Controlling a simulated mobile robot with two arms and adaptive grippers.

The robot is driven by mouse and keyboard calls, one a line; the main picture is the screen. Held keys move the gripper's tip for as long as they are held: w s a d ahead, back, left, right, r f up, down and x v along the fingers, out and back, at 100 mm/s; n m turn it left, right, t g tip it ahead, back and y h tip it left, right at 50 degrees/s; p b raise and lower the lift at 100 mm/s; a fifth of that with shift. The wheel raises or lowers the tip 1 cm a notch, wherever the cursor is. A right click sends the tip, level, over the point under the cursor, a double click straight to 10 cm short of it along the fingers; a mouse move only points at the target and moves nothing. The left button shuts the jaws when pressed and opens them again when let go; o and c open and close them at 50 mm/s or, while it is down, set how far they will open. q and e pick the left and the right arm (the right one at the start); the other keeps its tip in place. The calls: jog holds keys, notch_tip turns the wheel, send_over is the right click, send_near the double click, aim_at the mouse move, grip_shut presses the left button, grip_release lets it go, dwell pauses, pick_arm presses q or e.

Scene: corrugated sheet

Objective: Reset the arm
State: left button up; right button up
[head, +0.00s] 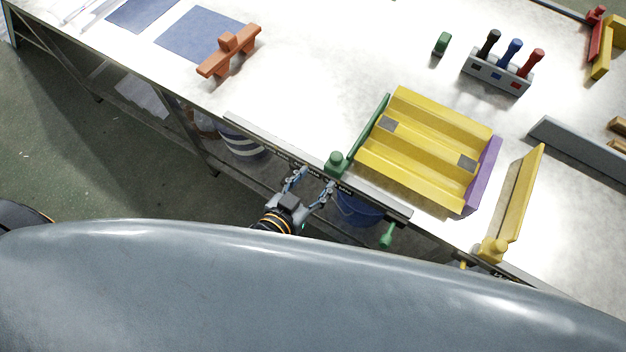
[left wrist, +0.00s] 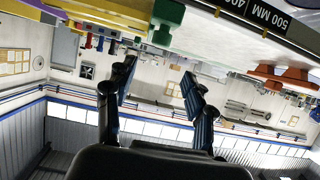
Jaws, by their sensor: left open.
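My left gripper (head: 311,187) is open and empty at the front edge of the workbench (head: 300,75), just in front of a green clamp piece (head: 336,163). In the left wrist view the two dark fingers of the left gripper (left wrist: 158,92) stand apart with nothing between them. The green piece (left wrist: 166,20) shows above them there. My right gripper is not in either view.
A yellow corrugated sheet (head: 420,146) lies on the bench, with a green bar (head: 368,131) and a purple bar (head: 482,174) at its sides. A yellow angled piece (head: 519,199) stands to the right. An orange handled tool (head: 229,51) lies left. Screwdrivers stand in a grey holder (head: 496,74).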

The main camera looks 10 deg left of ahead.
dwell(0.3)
pick_arm(q)
jog(key=s+a+f+g+y+b, duration=0.1)
jog(key=s+a+f+g, duration=0.15)
jog(key=f, duration=0.75)
jog(key=s+a+f+g+y, duration=0.15)
jog(key=s+f, duration=0.25)
jog(key=f, duration=0.6)
jog(key=s+a+f+g+b, duration=0.1)
jog(key=s+a+f+g, duration=0.2)
jog(key=f, duration=0.7)
jog(key=s+a+f+g+y+b, duration=0.1)
jog(key=s+a+f+g, duration=0.1)
jog(key=s+a+f, duration=0.3)
jog(key=s+a+f+n+g+y, duration=0.1)
jog(key=s+a+f+g, duration=0.1)
jog(key=s+a+f, duration=0.3)
jog(key=s+f, duration=0.4)
jog(key=s, duration=0.5)
jog(key=shift+f+n+g+b, duration=0.2)
jog(key=shift+n+g+b, duration=0.1)
jog(key=shift+g+b, duration=0.1)
jog(key=shift+s+d, duration=0.1)
